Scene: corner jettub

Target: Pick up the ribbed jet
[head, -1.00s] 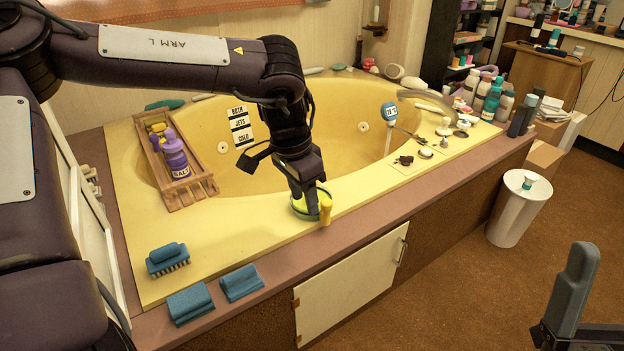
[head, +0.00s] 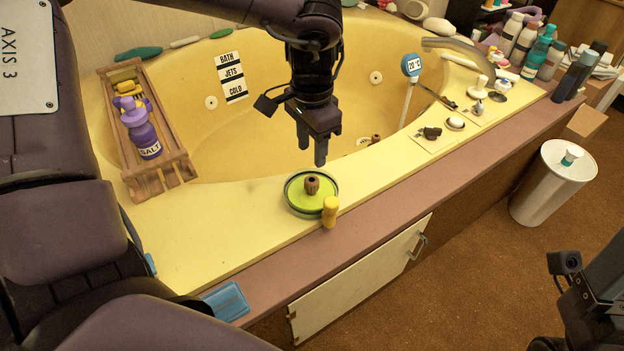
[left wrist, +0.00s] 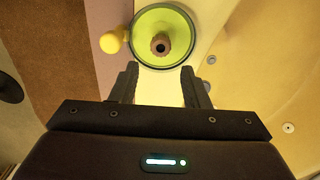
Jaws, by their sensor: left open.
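The ribbed jet (head: 311,185) is a small brown ribbed piece with a hole in its top. It stands upright in a round lime-green dish (head: 299,204) with a dark rim, on the tub's front ledge. In the left wrist view the jet (left wrist: 160,44) sits beyond the fingertips, inside the dish (left wrist: 180,22). My left gripper (head: 312,158) points down above and slightly behind the jet, apart from it. In the left wrist view its fingers (left wrist: 159,74) are spread with nothing between them. Part of my right arm shows at the right edge; its fingertips are not visible.
A yellow peg-like piece (head: 330,212) stands beside the dish at the front. A wooden caddy (head: 165,178) with a salt bottle (head: 142,130) is at left. A thermometer (head: 411,66), small fittings and bottles (head: 535,50) are at right. The ledge left of the dish is clear.

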